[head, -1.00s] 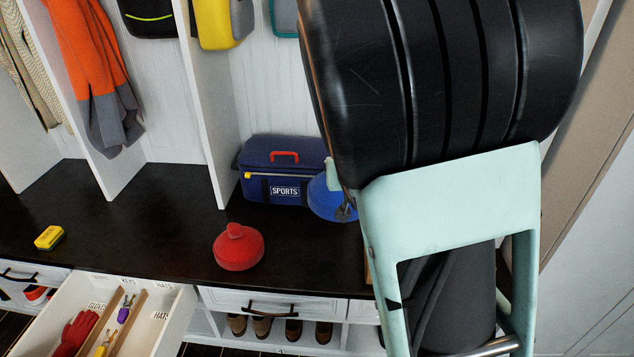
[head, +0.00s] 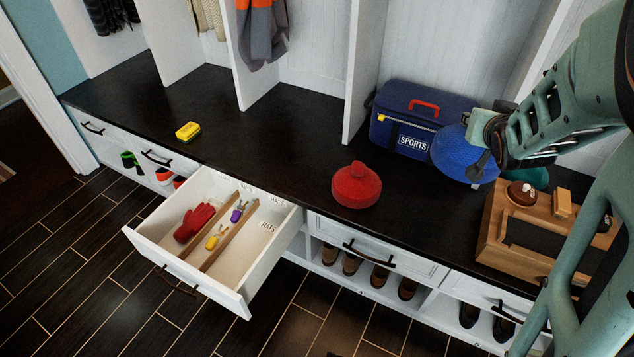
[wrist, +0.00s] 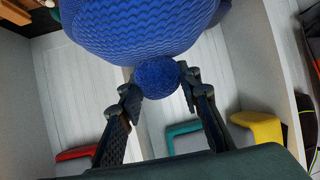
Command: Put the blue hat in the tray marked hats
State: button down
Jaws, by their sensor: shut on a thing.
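The blue knitted hat (head: 458,154) is held at the right of the head view, in front of the blue sports bag. My gripper (wrist: 158,88) is shut on the round pompom of the blue hat (wrist: 140,30) in the wrist view. In the head view my gripper (head: 484,150) is partly hidden by its own links. The tray marked hats (head: 256,250) is the right compartment of the open white drawer, with a HATS label. Its visible floor is bare. The hat is well to the right of the drawer and above the bench.
A red hat (head: 357,186) sits on the dark bench between the drawer and the bag (head: 410,120). A yellow brush-like item (head: 187,131) lies farther left. A wooden box (head: 490,232) stands at right. Red gloves (head: 194,222) and keys (head: 238,211) fill the drawer's other compartments.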

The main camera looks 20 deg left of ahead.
aim_at(248, 255)
jog(key=j+z, duration=0.15)
jog(key=j, duration=1.1)
